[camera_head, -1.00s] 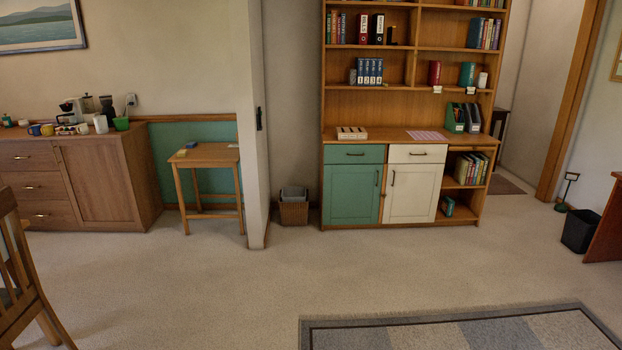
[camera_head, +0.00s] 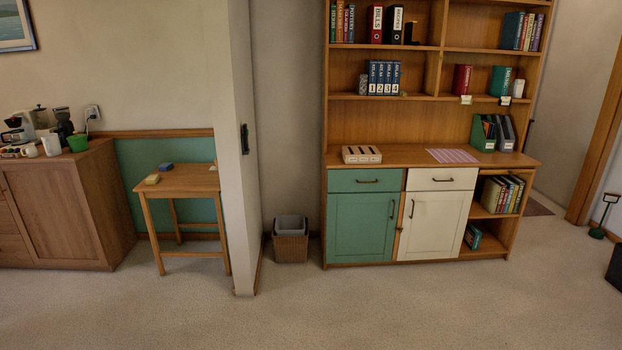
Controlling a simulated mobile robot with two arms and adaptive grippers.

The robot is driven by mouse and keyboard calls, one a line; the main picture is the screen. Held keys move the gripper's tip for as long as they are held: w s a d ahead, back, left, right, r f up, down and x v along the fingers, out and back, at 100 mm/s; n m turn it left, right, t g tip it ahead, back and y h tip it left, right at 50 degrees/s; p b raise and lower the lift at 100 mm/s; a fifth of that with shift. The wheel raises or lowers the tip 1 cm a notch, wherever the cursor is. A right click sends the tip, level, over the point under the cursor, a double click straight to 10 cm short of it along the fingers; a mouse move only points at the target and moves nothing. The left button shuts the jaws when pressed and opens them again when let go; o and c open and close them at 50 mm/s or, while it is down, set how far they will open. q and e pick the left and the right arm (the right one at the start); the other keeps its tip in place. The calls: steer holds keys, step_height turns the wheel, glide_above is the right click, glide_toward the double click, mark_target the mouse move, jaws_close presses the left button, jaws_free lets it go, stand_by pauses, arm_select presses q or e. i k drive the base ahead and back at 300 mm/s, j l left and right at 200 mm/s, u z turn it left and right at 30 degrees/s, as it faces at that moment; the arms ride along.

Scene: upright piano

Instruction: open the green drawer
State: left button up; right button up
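The green drawer (camera_head: 350,181) is at the upper left of the wooden cabinet's base, above a green door (camera_head: 361,228). It is shut, its front flush with the cabinet, and has a dark horizontal bar handle (camera_head: 366,181). A white drawer (camera_head: 441,179) of the same shape sits to its right, above a white door (camera_head: 433,226). Neither of my grippers shows in the head view.
Bare carpet (camera_head: 400,305) lies in front of the cabinet. A waste basket (camera_head: 290,247) stands left of it, beside a wall end (camera_head: 238,150). A small wooden table (camera_head: 185,182) stands further left. A cream slotted box (camera_head: 361,155) rests on the counter above the green drawer.

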mark_target(342, 180)
steer(key=i, duration=1.65)
